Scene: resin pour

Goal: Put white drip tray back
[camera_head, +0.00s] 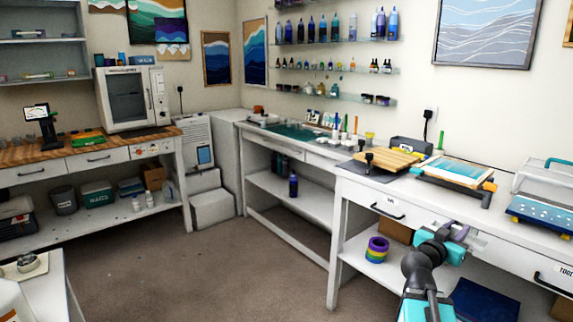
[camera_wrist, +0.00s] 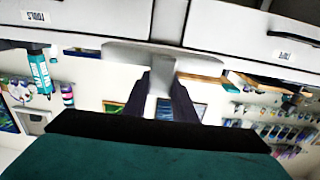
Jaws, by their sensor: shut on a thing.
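My gripper (camera_head: 456,233) is in front of the right bench, close to its drawer fronts. In the wrist view, the two dark fingers of my gripper (camera_wrist: 162,85) are closed on a narrow pale tab. The tab belongs to a wider, thin pale piece that looks like the white drip tray (camera_wrist: 130,52), seen nearly edge-on. In the head view only a small pale part shows beside the fingers, against the white drawer front. I cannot tell whether the tray touches the bench.
The right bench (camera_head: 347,182) carries a wooden board (camera_head: 385,158), a framed blue-and-white panel (camera_head: 460,173) and a blue-based machine (camera_head: 540,215). A rainbow tape roll (camera_head: 377,249) and a dark blue box (camera_head: 485,300) are underneath.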

